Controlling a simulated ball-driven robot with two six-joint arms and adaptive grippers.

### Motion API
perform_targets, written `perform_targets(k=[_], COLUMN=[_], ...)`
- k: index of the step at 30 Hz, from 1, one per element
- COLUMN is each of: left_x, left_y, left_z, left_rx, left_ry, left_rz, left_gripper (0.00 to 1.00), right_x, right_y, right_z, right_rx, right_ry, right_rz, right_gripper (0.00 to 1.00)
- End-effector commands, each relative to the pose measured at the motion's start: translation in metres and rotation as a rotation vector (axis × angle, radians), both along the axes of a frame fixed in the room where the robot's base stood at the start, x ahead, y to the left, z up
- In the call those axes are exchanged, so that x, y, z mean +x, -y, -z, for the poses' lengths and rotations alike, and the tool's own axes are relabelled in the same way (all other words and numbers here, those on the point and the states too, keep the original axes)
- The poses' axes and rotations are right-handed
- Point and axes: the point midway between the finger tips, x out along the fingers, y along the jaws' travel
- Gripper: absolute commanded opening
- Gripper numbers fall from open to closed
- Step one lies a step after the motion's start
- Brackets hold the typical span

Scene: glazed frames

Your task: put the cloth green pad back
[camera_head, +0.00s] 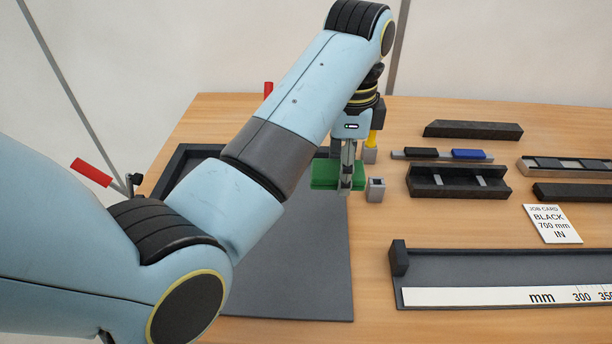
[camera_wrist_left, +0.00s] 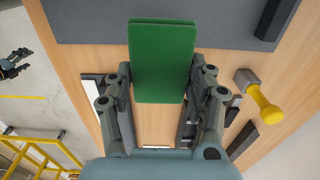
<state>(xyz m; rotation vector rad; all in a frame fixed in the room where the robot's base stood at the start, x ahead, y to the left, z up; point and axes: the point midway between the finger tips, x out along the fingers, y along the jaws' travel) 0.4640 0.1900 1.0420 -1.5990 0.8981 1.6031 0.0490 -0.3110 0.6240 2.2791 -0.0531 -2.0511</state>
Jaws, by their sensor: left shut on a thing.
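The green pad (camera_wrist_left: 162,62) is a flat rounded rectangle. It sits between the two fingers of my left gripper (camera_wrist_left: 162,98), which is shut on it. In the head view the pad (camera_head: 325,174) is partly hidden by the fingers of my left gripper (camera_head: 345,186), near the right edge of the dark mat. Whether it touches anything below cannot be told. A small dark jointed shape, apparently my right gripper (camera_wrist_left: 14,64), shows at the left edge of the wrist view, too small to read its fingers.
The dark mat (camera_head: 290,280) has a raised rim at its back left. A grey socket block (camera_head: 376,190) stands right beside the pad. A yellow-handled tool (camera_wrist_left: 262,105) stands behind. Dark channels (camera_head: 458,182), a job card (camera_head: 552,223) and a ruler (camera_head: 500,297) lie to the right.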

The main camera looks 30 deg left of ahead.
Motion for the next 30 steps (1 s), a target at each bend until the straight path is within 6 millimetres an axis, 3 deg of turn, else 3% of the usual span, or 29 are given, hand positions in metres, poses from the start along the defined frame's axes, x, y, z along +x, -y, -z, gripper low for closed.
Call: perform_targets(k=[7, 15, 20, 26, 30], left_x=[0.018, 0.036, 0.038, 0.038, 0.038], left_y=[-0.054, -0.1, -0.105, -0.105, -0.105], left_z=[0.031, 0.062, 0.072, 0.101, 0.107], left_rx=[0.007, 0.003, 0.0, 0.0, 0.001], left_ry=[-0.004, -0.002, -0.002, -0.001, 0.0], left_rz=[-0.002, -0.001, -0.001, -0.001, 0.0], left_gripper=[0.2, 0.2, 0.2, 0.2, 0.2], right_x=[-0.019, -0.012, -0.004, -0.005, -0.006], right_y=[-0.011, -0.008, -0.003, -0.001, -0.001], right_z=[-0.006, -0.009, -0.011, -0.013, -0.012], right_rx=[0.013, 0.01, 0.004, 0.001, 0.001], right_ry=[-0.026, -0.014, -0.002, -0.003, -0.005], right_rz=[0.005, 0.003, 0.001, 0.0, 0.0], right_gripper=[0.65, 0.65, 0.65, 0.65, 0.65])
